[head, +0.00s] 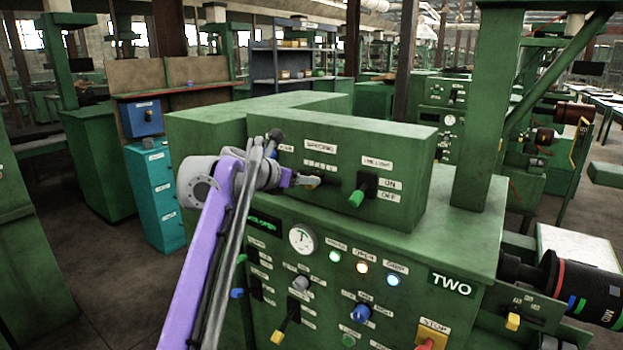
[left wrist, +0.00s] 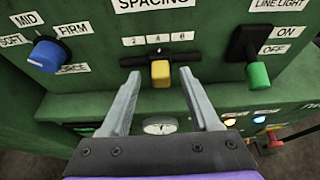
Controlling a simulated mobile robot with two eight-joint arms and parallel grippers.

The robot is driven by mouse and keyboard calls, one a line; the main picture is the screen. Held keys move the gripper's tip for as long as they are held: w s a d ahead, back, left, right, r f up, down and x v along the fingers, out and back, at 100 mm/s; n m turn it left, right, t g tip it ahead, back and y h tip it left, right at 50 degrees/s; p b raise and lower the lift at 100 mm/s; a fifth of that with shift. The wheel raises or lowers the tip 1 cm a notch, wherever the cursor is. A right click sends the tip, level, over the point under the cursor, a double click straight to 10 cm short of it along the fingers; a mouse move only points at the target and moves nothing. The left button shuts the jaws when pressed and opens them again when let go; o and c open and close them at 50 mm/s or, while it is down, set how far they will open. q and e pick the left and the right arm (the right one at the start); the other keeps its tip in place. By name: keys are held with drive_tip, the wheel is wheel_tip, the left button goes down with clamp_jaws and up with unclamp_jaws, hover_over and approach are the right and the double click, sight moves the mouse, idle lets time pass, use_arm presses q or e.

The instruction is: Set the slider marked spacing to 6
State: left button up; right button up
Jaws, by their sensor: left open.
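The spacing slider has a yellow knob (left wrist: 160,73) in a short black horizontal slot under the SPACING sign, with marks 2, 4 and 6 (left wrist: 183,36) from left to right. The knob stands about below the 4. My left gripper (left wrist: 158,80) is open, one finger on each side of the knob, with a gap on both sides. My right gripper is in neither view.
Right of the slider is the line light switch with a green tip (left wrist: 258,75), pointing down near OFF. Left of it is a blue knob (left wrist: 46,55) marked SOFT, MID and FIRM. Below are a round gauge (head: 302,239), several lamps and more levers.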

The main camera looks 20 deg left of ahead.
use_arm(q)
drive_tip(key=shift+x, duration=2)
clamp_jaws()
